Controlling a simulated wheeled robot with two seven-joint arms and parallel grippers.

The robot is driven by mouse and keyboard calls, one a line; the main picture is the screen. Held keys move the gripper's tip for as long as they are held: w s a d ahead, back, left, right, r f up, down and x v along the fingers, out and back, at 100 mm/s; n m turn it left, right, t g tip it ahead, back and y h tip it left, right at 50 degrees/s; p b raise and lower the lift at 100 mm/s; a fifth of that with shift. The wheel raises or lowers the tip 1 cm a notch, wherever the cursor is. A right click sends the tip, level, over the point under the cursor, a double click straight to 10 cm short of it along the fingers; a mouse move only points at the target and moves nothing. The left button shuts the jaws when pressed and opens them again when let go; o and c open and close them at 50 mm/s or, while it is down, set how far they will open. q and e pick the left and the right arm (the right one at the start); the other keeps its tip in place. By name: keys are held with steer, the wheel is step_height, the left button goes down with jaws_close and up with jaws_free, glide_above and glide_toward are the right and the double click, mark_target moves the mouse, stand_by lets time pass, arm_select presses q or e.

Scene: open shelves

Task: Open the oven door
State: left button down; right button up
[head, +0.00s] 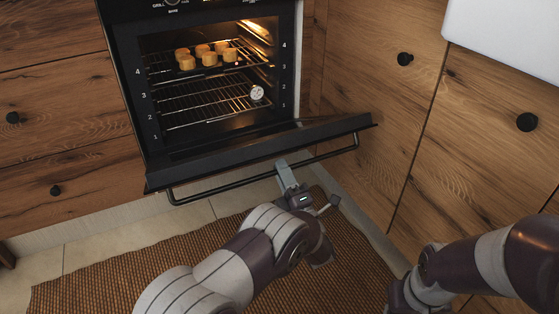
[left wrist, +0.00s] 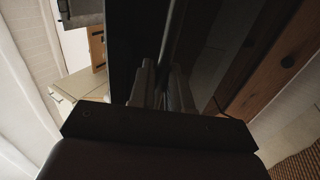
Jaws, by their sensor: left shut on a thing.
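The oven (head: 215,75) is built into the wooden cabinets, lit inside. The door's handle bar (head: 235,183) runs along that edge. My left gripper (head: 284,172) is shut on the handle, right of its middle. In the left wrist view the fingers (left wrist: 160,88) close around the bar (left wrist: 172,38), dark and hard to make out. My right arm shows at the lower right of the head view, but its fingertips are not clear.
Several small golden baked pieces (head: 209,58) sit on the upper oven rack (head: 160,68). A wooden cabinet (head: 375,110) stands close on the right, with round black knobs (head: 405,59). A woven brown rug (head: 110,270) lies on the floor in front.

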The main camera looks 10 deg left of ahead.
arm_select(q)
steer(key=shift+s+d+f, duration=0.1)
steer(key=shift+s+f, duration=0.05)
steer(key=shift+f, duration=0.65)
steer(key=c, duration=1.2)
jaws_free()
steer(key=shift+w+f, duration=0.1)
steer(key=shift+w, duration=0.1)
steer(key=shift+c, duration=0.2)
steer(key=shift+s+r, duration=0.1)
steer(key=shift+r, duration=0.1)
